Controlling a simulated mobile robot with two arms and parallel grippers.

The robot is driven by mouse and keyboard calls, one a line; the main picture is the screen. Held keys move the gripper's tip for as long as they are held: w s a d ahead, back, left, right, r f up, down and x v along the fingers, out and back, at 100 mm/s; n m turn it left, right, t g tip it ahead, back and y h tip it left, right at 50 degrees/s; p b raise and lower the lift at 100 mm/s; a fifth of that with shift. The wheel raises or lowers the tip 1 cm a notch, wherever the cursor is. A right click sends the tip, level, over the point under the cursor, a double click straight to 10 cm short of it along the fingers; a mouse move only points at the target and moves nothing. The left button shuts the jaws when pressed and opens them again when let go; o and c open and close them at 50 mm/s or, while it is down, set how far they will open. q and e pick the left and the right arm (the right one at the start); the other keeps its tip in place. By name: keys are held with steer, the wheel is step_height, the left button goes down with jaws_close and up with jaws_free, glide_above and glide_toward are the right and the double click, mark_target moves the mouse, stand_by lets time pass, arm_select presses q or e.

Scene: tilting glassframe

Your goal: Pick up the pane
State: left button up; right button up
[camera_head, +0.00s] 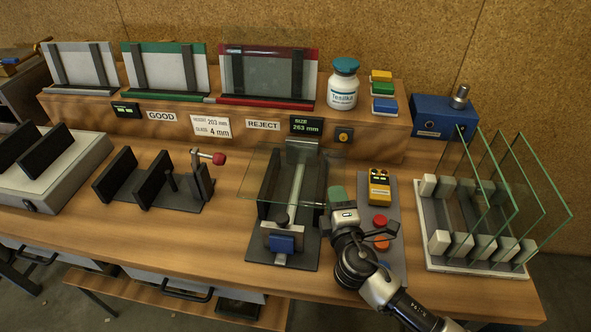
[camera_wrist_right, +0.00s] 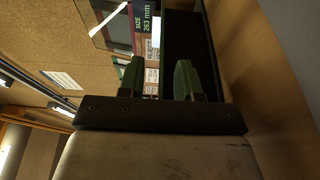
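A clear glass pane (camera_head: 262,178) lies roughly level across the black measuring fixture (camera_head: 308,250) in the middle of the table and overhangs it on the left. Several more panes (camera_head: 497,175) stand upright in the rack at the right. My right gripper (camera_head: 338,194) is beside the fixture's right side, near the pane's right end. In the right wrist view its two green-padded fingers (camera_wrist_right: 158,78) are apart, with nothing visible held between them. Part of a pane (camera_wrist_right: 105,22) shows beyond the fingers there. My left gripper is not in view.
A grey panel with a yellow device (camera_head: 379,187) and red buttons stands right of the fixture, close to my right arm. A clamp with a red knob (camera_head: 218,158) stands to the left. The raised back shelf (camera_head: 270,112) holds slotted racks, a jar (camera_head: 343,85) and coloured blocks.

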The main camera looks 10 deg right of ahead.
steer(key=shift+s, duration=0.1)
steer(key=shift+c, duration=0.5)
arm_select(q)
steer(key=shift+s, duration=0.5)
arm_select(e)
jaws_close()
steer(key=shift+r, duration=0.2)
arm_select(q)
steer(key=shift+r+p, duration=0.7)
arm_select(e)
step_height(320, 180, up, 10)
steer(key=shift+f, duration=0.1)
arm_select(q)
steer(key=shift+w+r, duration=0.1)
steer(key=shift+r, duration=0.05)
